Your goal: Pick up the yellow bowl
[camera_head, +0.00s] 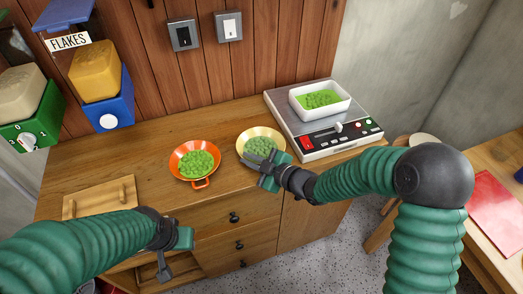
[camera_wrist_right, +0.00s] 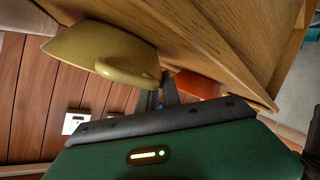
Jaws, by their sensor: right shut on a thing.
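The yellow bowl (camera_head: 273,134) holds green pieces and is at the counter's front, right of the orange bowl. My right gripper (camera_head: 262,170) is at its near side, shut on the bowl's handle. In the right wrist view the yellow bowl (camera_wrist_right: 88,46) shows from the side, its looped handle (camera_wrist_right: 130,74) by the gripper (camera_wrist_right: 168,92). The fingertips are partly hidden there, and I cannot tell whether the bowl is clear of the counter. My left gripper (camera_head: 173,253) is open and empty in front of the drawers.
An orange bowl (camera_head: 201,183) of green pieces stands left on the wooden counter (camera_head: 145,150). A scale (camera_head: 290,122) bearing a white tray (camera_head: 343,106) stands behind right. A wooden board (camera_head: 98,198) lies at left. Dispensers (camera_head: 98,75) hang on the back wall.

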